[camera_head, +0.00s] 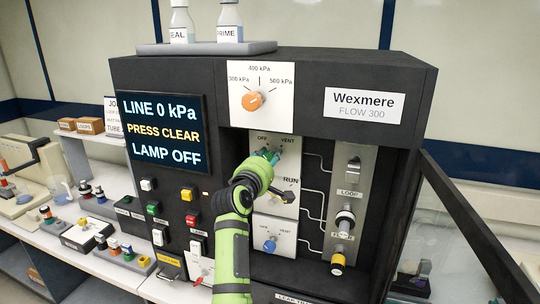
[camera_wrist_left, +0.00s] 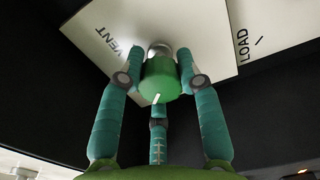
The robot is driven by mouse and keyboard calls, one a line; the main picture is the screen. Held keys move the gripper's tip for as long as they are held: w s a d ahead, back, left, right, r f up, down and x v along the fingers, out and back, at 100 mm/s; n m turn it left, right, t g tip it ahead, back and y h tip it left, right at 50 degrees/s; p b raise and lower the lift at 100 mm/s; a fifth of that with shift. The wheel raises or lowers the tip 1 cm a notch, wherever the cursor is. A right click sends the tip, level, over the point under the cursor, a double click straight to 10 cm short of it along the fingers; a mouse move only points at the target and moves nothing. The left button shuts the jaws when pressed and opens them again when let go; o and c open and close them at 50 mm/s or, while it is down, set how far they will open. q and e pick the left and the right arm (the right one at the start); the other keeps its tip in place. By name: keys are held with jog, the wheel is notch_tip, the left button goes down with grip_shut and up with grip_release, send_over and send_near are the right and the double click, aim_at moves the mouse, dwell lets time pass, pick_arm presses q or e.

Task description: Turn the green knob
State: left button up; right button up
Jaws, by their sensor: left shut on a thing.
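The green knob (camera_wrist_left: 158,80) has a white pointer line on its face and sits on a white panel with VENT printed beside it. In the wrist view, the teal fingers of my left gripper (camera_wrist_left: 159,82) are closed around it, with the fingertips at its sides. In the head view, my left gripper (camera_head: 266,157) is at the OFF/VENT panel (camera_head: 284,139) and hides most of the knob. My right gripper is not in view.
The screen (camera_head: 162,132) reads LINE 0 kPa, PRESS CLEAR, LAMP OFF. An orange knob (camera_head: 253,101) is above my gripper; a black lever (camera_head: 284,197) and a blue knob (camera_head: 269,246) are below. A metal loop column (camera_head: 350,190) stands to the right.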

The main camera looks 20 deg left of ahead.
pick_arm(q)
jog(key=shift+a+r, duration=0.25)
jog(key=shift+r, duration=0.1)
jog(key=o, duration=1.2)
jog(key=shift+a, duration=0.1)
jog(key=shift+c, duration=0.2)
jog(key=shift+f, duration=0.25)
jog(key=shift+d+f, duration=0.1)
jog(key=shift+d, duration=0.1)
